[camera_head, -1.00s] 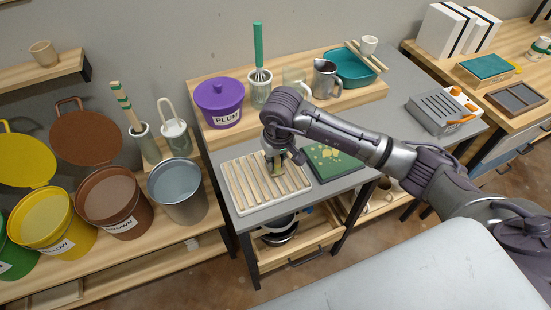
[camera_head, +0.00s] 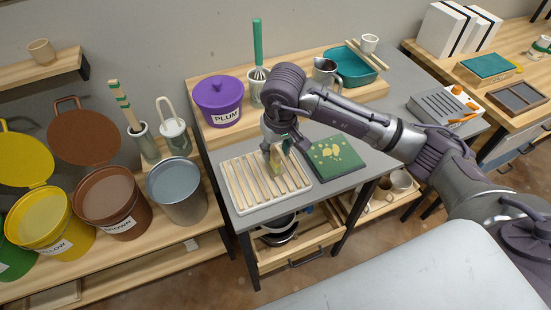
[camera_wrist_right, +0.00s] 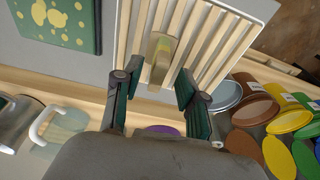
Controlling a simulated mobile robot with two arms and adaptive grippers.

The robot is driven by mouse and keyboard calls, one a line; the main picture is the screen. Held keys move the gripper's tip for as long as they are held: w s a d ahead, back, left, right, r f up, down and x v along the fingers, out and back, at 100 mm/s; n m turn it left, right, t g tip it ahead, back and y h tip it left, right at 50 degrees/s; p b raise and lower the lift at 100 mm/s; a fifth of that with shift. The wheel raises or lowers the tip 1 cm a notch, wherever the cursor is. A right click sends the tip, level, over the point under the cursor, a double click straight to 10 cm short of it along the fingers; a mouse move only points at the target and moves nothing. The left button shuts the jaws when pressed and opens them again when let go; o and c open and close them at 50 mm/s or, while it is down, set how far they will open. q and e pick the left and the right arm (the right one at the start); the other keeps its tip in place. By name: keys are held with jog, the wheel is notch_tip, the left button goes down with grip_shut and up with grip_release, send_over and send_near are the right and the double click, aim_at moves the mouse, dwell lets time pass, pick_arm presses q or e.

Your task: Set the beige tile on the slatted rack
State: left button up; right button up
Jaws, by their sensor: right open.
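The beige tile (camera_head: 275,161) stands on edge on the slatted rack (camera_head: 242,203), towards the rack's upper right side in the head view. In the right wrist view the tile (camera_wrist_right: 160,57) looks upright among the pale slats of the rack (camera_wrist_right: 262,10). My right gripper (camera_head: 277,143) is just above the tile. In the wrist view its dark fingers (camera_wrist_right: 156,82) are spread apart, with the tile beyond and between their tips and a gap on each side. The tile's lower edge is hard to make out. My left gripper is not in view.
A green book with yellow spots (camera_head: 335,158) lies right of the rack. Behind stand the purple PLUM pot (camera_head: 218,102) and a whisk in a jar (camera_head: 257,75). A grey bucket (camera_head: 177,192) stands left, below the table. The grey table has free room at right.

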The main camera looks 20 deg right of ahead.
jog(key=r, duration=0.4)
jog(key=s+r+b, duration=0.1)
jog(key=r, duration=0.2)
jog(key=shift+s, duration=0.1)
